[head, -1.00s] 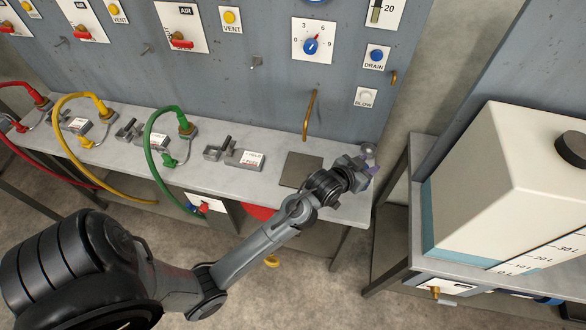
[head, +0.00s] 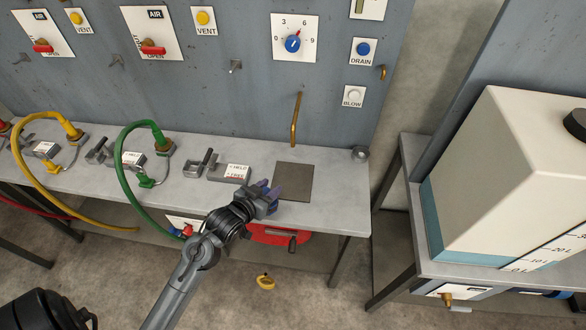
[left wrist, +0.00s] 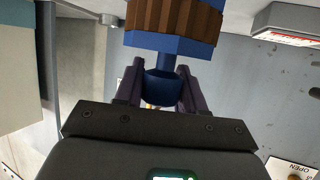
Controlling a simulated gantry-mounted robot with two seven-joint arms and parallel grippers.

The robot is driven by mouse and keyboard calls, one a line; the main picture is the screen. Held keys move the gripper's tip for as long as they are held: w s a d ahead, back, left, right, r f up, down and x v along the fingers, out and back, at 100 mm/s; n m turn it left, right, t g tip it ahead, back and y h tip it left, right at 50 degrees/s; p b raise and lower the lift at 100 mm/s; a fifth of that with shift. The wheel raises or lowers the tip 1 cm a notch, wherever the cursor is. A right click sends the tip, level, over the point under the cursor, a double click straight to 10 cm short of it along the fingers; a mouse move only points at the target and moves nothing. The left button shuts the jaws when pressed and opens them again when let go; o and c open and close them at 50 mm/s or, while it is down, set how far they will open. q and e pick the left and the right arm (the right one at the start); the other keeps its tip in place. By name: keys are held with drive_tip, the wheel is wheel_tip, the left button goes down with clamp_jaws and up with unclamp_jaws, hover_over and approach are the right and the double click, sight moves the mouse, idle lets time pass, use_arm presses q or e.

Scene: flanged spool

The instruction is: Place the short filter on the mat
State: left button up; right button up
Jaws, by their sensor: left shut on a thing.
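The mat (head: 298,182) is a flat dark grey square on the bench in the head view, with nothing on it. My left gripper (head: 270,194) is at the mat's front-left corner in that view. In the left wrist view, its purple fingers (left wrist: 160,90) are shut on the blue neck of a filter (left wrist: 175,18). The filter has brown pleats and a blue collar, and its far end is cut off by the top of the picture. I cannot make the filter out in the head view or judge its length. My right gripper is not in view.
A grey block with a white label (head: 230,173) sits left of the mat. A brass pipe (head: 295,120) comes down behind it. A small metal fitting (head: 360,154) stands at the bench's right end. A green hose (head: 120,170) arches at left. Bench right of the mat is clear.

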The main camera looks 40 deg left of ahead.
use_arm(q)
drive_tip(key=shift+w+r+b+x, duration=0.2)
drive_tip(key=shift+r+b+x, duration=0.3)
drive_tip(key=shift+x, duration=2.05)
drive_tip(key=shift+w+r+b+x, duration=0.2)
drive_tip(key=shift+r+b+x, duration=0.25)
drive_tip(key=shift+x, duration=2.15)
drive_tip(key=shift+w+r+b+x, duration=0.2)
drive_tip(key=shift+r+b+x, duration=0.3)
drive_tip(key=shift+x, duration=2.05)
drive_tip(key=shift+a+f, duration=0.1)
drive_tip(key=shift+a, duration=0.05)
drive_tip(key=shift+f, duration=0.15)
drive_tip(key=o, duration=1)
drive_tip(key=shift+o, duration=0.2)
